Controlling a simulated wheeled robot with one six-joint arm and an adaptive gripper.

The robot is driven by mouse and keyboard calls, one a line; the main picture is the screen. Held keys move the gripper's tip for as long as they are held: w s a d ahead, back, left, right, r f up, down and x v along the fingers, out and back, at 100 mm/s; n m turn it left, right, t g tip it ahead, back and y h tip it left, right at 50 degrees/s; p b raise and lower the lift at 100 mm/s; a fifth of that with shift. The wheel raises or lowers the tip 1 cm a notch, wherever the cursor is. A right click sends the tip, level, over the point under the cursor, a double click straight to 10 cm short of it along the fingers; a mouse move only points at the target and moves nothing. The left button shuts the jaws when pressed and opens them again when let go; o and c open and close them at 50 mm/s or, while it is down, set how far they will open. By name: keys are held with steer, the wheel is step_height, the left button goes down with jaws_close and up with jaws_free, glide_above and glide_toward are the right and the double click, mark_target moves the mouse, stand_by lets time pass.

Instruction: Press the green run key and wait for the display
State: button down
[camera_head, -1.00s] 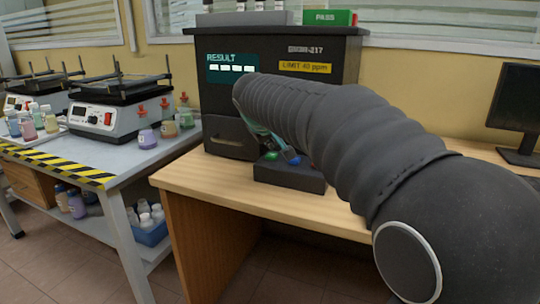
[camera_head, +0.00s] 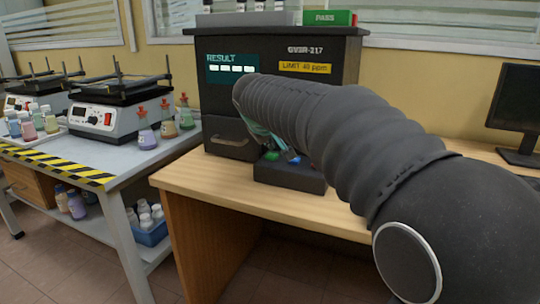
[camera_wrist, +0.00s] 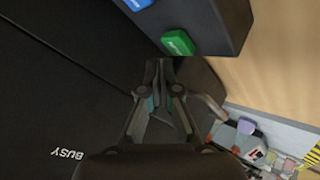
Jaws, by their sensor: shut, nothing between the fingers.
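The green key (camera_head: 271,155) sits on a dark key box (camera_head: 290,178) in front of the black analyser (camera_head: 285,100), left of a blue key (camera_head: 292,158). The green key is clear in the wrist view (camera_wrist: 178,42), with pale lettering too small to read. The analyser's display (camera_head: 233,68) reads RESULT above a row of white blocks. White BUSY lettering (camera_wrist: 67,153) shows upside down on the dark surface in the wrist view. My gripper (camera_wrist: 159,66) is shut and empty, its tips close to the green key; I cannot tell whether they touch it. My arm partly hides the gripper in the head view.
The key box stands on a wooden desk (camera_head: 200,182). A green PASS box (camera_head: 329,18) and vials stand on the analyser. A monitor (camera_head: 515,105) is at the right. A left bench (camera_head: 95,165) holds shakers and coloured bottles.

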mark_target(271, 156)
steer(key=shift+s+f+b, duration=0.1)
steer(key=shift+f+b, duration=0.25)
steer(key=shift+f, duration=0.1)
steer(key=shift+f+b, duration=0.4)
steer(key=shift+f, duration=0.1)
stand_by(1.0)
steer(key=shift+r, duration=0.1)
steer(key=shift+r+p, duration=0.8)
steer(key=shift+r, duration=0.05)
steer(key=shift+r+p, duration=1.7)
steer(key=shift+r, duration=0.8)
